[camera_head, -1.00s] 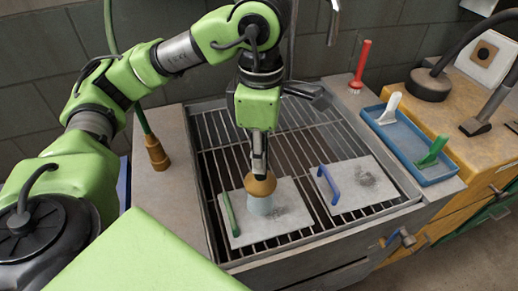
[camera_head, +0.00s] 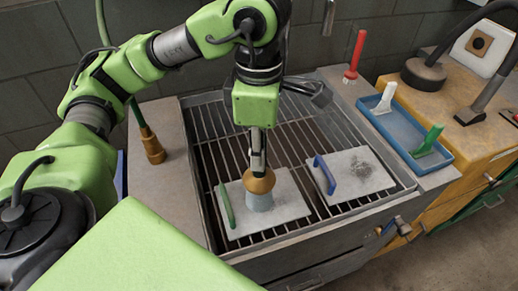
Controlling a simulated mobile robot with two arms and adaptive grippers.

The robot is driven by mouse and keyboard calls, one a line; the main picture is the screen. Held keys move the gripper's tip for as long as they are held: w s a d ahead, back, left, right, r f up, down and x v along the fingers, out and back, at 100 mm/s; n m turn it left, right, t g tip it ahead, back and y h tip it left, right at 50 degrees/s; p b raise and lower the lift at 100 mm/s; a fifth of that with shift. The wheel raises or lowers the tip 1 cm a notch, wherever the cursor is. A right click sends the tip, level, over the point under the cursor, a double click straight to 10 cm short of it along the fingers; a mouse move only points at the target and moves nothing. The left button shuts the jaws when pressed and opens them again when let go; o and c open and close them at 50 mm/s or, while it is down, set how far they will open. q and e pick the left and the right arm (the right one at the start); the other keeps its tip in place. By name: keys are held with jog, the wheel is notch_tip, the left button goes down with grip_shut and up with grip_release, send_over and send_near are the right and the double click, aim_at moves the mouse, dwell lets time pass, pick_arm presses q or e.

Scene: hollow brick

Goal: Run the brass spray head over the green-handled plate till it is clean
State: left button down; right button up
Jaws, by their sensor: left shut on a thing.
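My left gripper (camera_head: 258,160) is shut on the brass spray head (camera_head: 260,183), which points down over the green-handled plate (camera_head: 290,204). A pale bluish spray cone (camera_head: 259,203) reaches from the head to the plate, right beside the green handle (camera_head: 226,206). The plate lies flat on the sink's grate and looks mostly pale grey; the part under the spray is hidden. The blue-handled plate (camera_head: 345,183) lies to its right, with a dark smudge (camera_head: 362,168) on it. My right gripper is not in view.
A brass fitting (camera_head: 153,150) on a green hose stands on the left counter. A red-handled brush (camera_head: 355,57) stands behind the sink. A blue tray (camera_head: 400,135) to the right holds a white and a green tool. The grate (camera_head: 215,130) is bare behind the plates.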

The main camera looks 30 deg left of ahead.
pick_arm(q)
jog(key=w+d, duration=0.5)
jog(key=w, duration=0.1)
dwell(1.9)
jog(key=shift+w, duration=0.1)
jog(key=shift+d, duration=0.1)
dwell(0.6)
jog(key=shift+s+d, duration=0.95)
jog(key=shift+d, duration=0.1)
dwell(0.4)
jog(key=shift+s+a, duration=0.1)
jog(key=shift+s, duration=0.05)
jog(key=shift+s+a+b, duration=0.25)
jog(key=shift+s+a, duration=0.55)
jog(key=shift+s, duration=0.2)
jog(key=shift+s+a+b, duration=0.3)
jog(key=shift+s+a, duration=0.45)
jog(key=shift+s, duration=0.25)
jog(key=shift+s+a+b, duration=0.25)
jog(key=shift+s+a, duration=0.55)
jog(key=shift+s, duration=0.2)
